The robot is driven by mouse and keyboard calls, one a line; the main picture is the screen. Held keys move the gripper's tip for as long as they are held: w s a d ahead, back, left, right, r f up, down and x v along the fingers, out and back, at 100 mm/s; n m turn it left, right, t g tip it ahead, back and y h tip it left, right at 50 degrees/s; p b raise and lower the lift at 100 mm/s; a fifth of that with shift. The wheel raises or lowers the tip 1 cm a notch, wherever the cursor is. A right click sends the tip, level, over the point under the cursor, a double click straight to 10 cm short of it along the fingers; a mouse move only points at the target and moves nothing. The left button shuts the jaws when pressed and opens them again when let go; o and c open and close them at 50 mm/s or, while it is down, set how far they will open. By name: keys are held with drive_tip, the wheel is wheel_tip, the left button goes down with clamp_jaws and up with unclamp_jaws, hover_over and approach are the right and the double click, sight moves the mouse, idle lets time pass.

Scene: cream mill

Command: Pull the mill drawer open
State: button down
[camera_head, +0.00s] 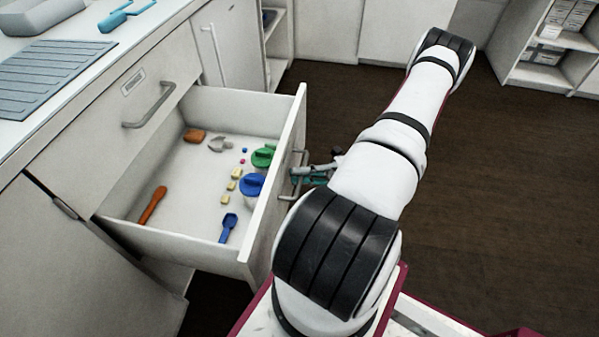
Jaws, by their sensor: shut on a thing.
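The mill drawer (278,190) is a white drawer standing well open from the cabinet on the left. Its inside shows from above. Its handle (297,178) is a grey bar on the outer face of the front panel. My gripper (303,176) is at this handle and shut on it. My white arm reaches over from the right and hides part of the gripper. Inside the drawer lie a blue-lidded jar (252,186), a green-lidded jar (263,156), a blue scoop (228,227), an orange-brown tool (152,205) and several small pieces.
Another drawer with a grey handle (148,105) is closed at the left. The counter (75,95) above holds a ribbed grey mat and a blue-handled tool. Open shelves (550,60) stand at the far right. The dark floor (490,180) right of my arm is clear.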

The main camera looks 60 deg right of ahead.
drive_tip(key=c, duration=2)
unclamp_jaws()
drive_tip(key=shift+o, duration=0.2)
drive_tip(key=v, duration=1.2)
